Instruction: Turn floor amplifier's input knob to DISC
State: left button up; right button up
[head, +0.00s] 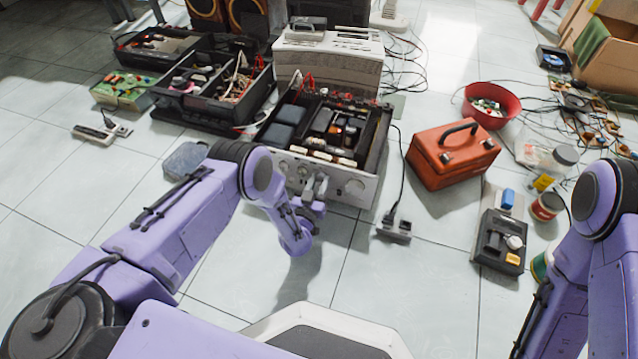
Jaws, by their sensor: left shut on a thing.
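The floor amplifier (373,158) stands open-topped on the tiles in the middle, its inner parts showing. Its silver front panel (340,188) faces me and carries several knobs. A large round knob (356,187) shows at the right of the panel, to the right of my gripper. My left gripper (314,184) is at the middle of the panel, shut on a knob there. The fingers and wrist mostly hide that knob, so its pointer cannot be seen. The panel's lettering, including DISC, is too small to read. My right arm is at the right edge; its gripper is out of view.
An orange toolbox (452,155) stands right of the amplifier, with a power strip (394,228) and cable between. A black meter box (499,243) and a red bowl (491,104) are further right. Black part trays (262,103) stand left. The floor in front is clear.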

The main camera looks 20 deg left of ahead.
pick_arm(q)
jog(key=shift+n, duration=0.3)
jog(key=n, duration=0.2)
jog(key=shift+s+n, duration=0.1)
jog(key=shift+n, duration=0.2)
jog(key=n, duration=0.3)
jog(key=shift+f+n+p, duration=0.1)
jog(key=shift+n+p, duration=0.2)
jog(key=n, duration=0.5)
jog(key=n+b, duration=0.1)
jog(key=n, duration=0.7)
jog(key=shift+d+f, duration=0.1)
jog(key=shift+f, duration=0.05)
pick_arm(e)
jog(key=shift+w+d+f, duration=0.15)
jog(key=shift+w+f, duration=0.05)
pick_arm(q)
jog(key=o, duration=1)
